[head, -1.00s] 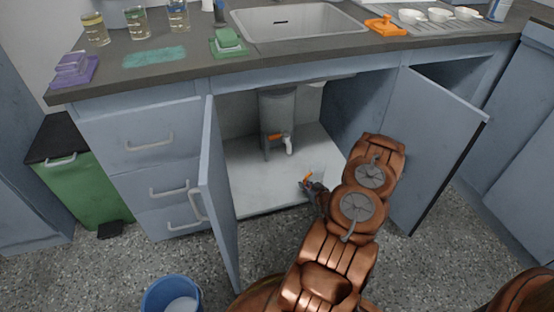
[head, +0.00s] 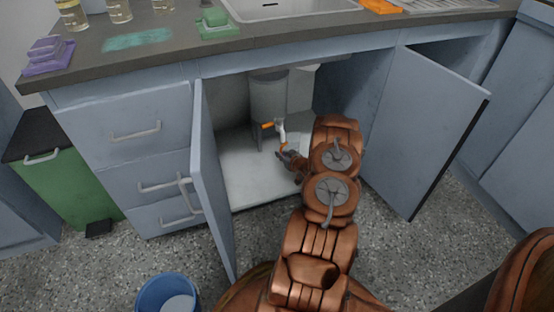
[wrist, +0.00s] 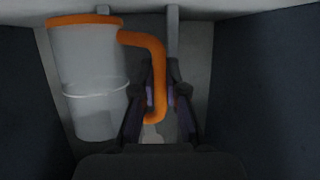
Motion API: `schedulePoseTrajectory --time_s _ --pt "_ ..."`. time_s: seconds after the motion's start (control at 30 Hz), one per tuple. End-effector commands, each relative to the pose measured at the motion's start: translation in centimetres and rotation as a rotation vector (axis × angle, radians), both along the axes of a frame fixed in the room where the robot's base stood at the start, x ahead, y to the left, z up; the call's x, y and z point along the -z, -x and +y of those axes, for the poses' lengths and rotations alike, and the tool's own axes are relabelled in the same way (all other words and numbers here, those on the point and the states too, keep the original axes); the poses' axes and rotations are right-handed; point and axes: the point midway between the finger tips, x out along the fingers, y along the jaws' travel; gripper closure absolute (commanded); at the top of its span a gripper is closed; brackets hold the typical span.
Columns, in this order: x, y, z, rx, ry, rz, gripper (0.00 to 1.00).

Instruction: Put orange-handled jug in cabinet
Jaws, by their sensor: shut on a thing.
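The jug (wrist: 88,80) is clear, with an orange rim and an orange handle (wrist: 157,70). It fills the left of the wrist view and looks upright. My gripper (wrist: 160,92) is shut on the handle, with a finger on each side. In the head view my gripper (head: 287,155) is inside the open cabinet under the sink, above the white floor (head: 243,180). I cannot tell whether the jug touches the floor.
The cabinet's left door (head: 212,185) and right door (head: 432,130) stand open. The floor's left side is clear. A blue bucket (head: 168,292) stands in front.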

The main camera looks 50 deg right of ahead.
Motion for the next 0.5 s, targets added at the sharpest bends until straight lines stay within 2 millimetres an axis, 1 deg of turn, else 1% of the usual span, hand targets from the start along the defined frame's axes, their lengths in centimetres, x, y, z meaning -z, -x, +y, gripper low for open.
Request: schedulePoseTrajectory --time_s 0.03,0.1,0.37,0.4,0.5 --pt "0.1 -0.9 -0.2 -0.003 0.002 -0.003 1.0" --pt "0.1 -1.6 -0.4 -0.003 0.002 -0.003 1.0" --pt "0.1 -3.1 -0.8 -0.002 0.0 0.0 1.0" --pt "0.5 -3.3 -0.9 -0.002 -0.001 0.0 1.0" --pt "2.3 -3.1 -0.9 0.0 -0.002 0.0 1.0"
